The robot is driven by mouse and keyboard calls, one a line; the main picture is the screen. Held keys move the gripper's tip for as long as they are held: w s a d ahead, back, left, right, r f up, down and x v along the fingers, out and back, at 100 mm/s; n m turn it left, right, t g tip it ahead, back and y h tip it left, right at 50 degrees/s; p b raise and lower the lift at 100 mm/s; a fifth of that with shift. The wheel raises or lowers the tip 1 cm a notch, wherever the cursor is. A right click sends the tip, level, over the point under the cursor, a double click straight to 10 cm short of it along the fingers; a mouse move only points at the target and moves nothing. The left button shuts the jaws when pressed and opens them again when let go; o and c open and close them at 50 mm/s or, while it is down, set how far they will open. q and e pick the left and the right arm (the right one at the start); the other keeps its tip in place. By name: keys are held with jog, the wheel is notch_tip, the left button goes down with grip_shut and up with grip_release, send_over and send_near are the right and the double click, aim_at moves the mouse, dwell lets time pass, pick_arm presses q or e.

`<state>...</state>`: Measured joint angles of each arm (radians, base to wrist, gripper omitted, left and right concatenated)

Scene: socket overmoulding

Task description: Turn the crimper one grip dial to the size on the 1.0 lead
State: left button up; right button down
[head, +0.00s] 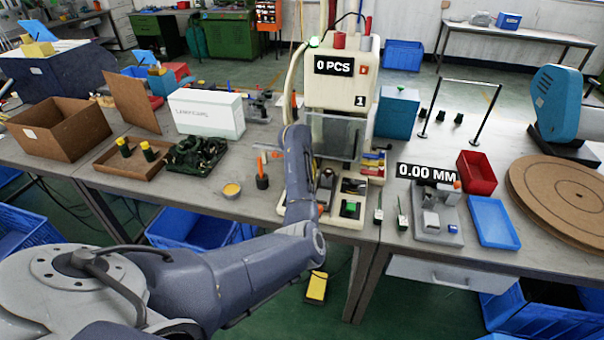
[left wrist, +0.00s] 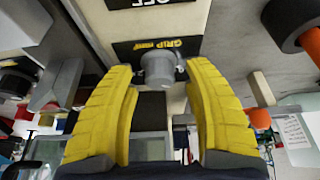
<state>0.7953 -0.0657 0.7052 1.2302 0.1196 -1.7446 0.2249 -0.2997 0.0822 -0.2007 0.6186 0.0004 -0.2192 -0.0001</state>
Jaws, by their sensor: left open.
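The crimper (head: 338,97) is the tall cream machine at the middle of the bench, with a "0 PCS" display and a small "1" label. In the left wrist view its grey grip dial (left wrist: 158,66) sits below a black label reading "GRIP" (left wrist: 160,48). My left gripper (left wrist: 158,75) is open, its two yellow fingers on either side of the dial. I cannot tell whether they touch it. In the head view my left arm reaches the crimper's left side and hides the dial and fingers. No size marking on a lead is readable. My right gripper is not in view.

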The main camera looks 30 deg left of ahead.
pick_arm(q)
jog(key=v, duration=1.2)
dwell(0.3)
